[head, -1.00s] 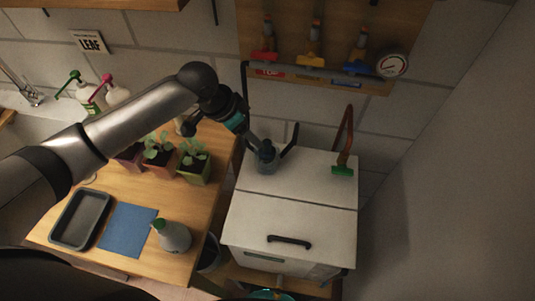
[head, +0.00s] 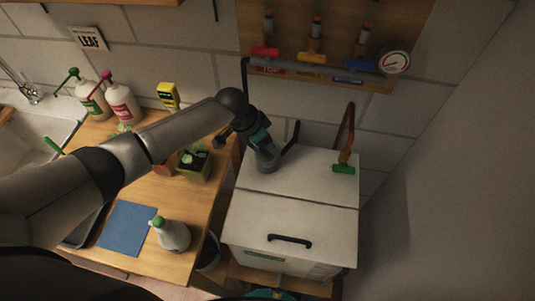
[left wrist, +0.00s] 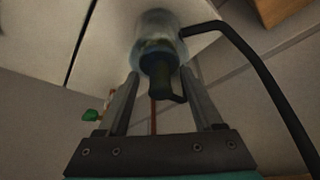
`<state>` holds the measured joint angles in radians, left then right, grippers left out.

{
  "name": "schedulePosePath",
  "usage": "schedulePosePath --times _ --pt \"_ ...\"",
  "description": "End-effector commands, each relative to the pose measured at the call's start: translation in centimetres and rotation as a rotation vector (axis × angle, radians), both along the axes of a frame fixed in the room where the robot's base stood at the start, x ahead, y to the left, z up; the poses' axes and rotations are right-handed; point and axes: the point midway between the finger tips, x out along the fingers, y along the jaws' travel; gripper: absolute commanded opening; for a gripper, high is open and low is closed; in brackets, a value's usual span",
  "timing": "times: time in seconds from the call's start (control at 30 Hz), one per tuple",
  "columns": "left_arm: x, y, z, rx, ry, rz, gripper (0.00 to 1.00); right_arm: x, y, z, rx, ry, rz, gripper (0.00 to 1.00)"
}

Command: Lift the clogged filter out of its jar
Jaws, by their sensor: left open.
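The clear jar (head: 267,162) stands on the white box lid, just below my left gripper (head: 260,143), which covers its upper part in the head view. In the left wrist view the jar (left wrist: 155,28) is seen with the dark filter (left wrist: 158,66) coming out of its mouth towards me. My left gripper (left wrist: 160,76) is open, with one finger on each side of the filter's end. I cannot tell whether either finger touches it. My right gripper is not in view.
A black pipe (left wrist: 262,75) runs close beside the jar. The white box (head: 290,215) has a dark handle (head: 289,239). A potted seedling (head: 193,165) and a spray bottle (head: 173,235) stand on the wooden table.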

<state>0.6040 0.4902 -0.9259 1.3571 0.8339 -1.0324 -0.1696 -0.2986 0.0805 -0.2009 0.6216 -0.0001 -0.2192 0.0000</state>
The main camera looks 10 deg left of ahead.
Motion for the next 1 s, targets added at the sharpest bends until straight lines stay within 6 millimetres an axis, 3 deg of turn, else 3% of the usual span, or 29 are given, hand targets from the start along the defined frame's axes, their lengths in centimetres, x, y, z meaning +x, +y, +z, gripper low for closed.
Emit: schedulePosePath --times 0.23,0.83,1.0 --pt "0.06 -0.05 -0.07 0.000 -0.002 -0.001 0.67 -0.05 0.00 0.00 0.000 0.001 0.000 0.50" --pt "0.03 -0.01 -0.09 0.000 0.000 0.000 0.01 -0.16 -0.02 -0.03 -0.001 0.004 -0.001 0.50" --pt "0.03 0.01 -0.09 0.001 -0.001 0.000 0.00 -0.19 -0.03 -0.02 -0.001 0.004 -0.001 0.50"
